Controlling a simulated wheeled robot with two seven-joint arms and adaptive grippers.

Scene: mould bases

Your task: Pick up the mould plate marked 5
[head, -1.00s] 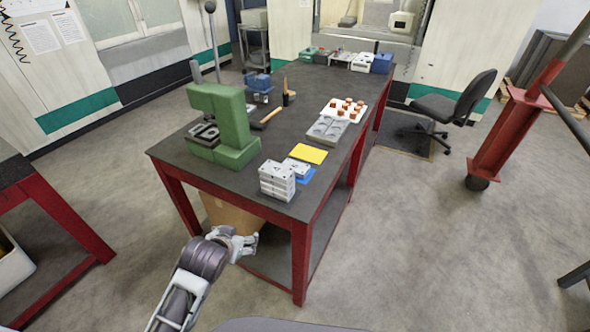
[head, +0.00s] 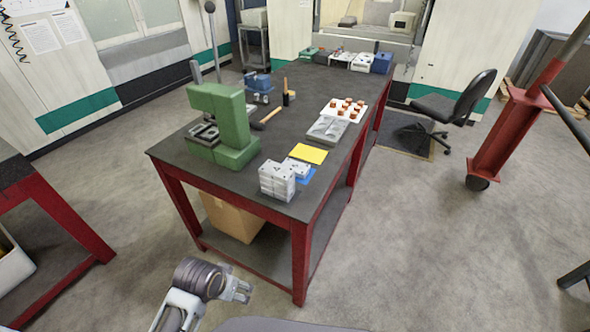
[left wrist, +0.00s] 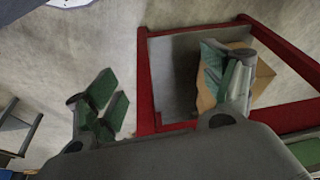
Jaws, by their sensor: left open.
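A stack of light grey mould plates (head: 277,181) stands at the near corner of the dark-topped workbench. Another grey plate (head: 297,167) lies just behind it, by a blue sheet (head: 307,176). The numbers on the plates are too small to read, so I cannot tell which is marked 5. My left gripper (head: 240,290) is below and in front of the bench, apart from the plates. In the left wrist view its two fingers (left wrist: 165,90) are spread wide with nothing between them. My right gripper is not in view.
A green press (head: 222,125) stands left of the plates. A yellow sheet (head: 309,153) and a grey mould (head: 327,130) lie behind them. A cardboard box (head: 233,218) sits on the bench's lower shelf.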

